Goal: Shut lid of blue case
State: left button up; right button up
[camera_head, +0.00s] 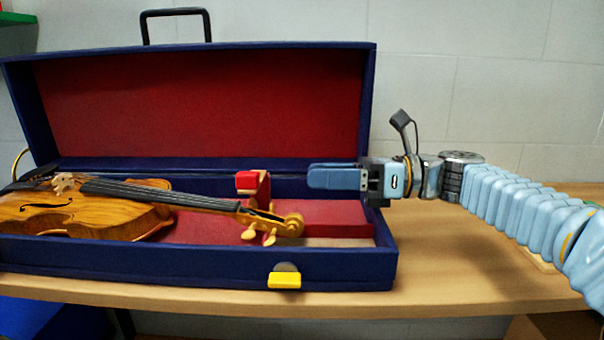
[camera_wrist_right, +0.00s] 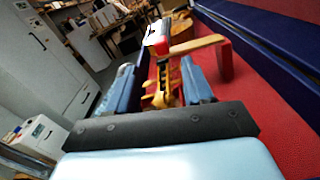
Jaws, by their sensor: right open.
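The blue case (camera_head: 340,262) lies on the bench with its lid (camera_head: 370,95) standing open at the back, red lining facing forward. A black handle tops the lid, and a yellow latch (camera_head: 284,281) is on the front wall. A violin (camera_head: 95,212) lies in the case with its scroll (camera_head: 290,225) toward the right. My right gripper (camera_head: 312,178) is over the right end of the case, in front of the lid, pointing left. In the right wrist view its two fingers (camera_wrist_right: 162,88) are apart, with the scroll and red neck rest beyond them. My left gripper is out of view.
A red neck rest (camera_head: 255,185) stands inside the case. A pale wall is behind the bench. A green and red object (camera_head: 17,20) shows at upper left.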

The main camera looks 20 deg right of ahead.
aim_at(209, 107)
jog(key=k, duration=1)
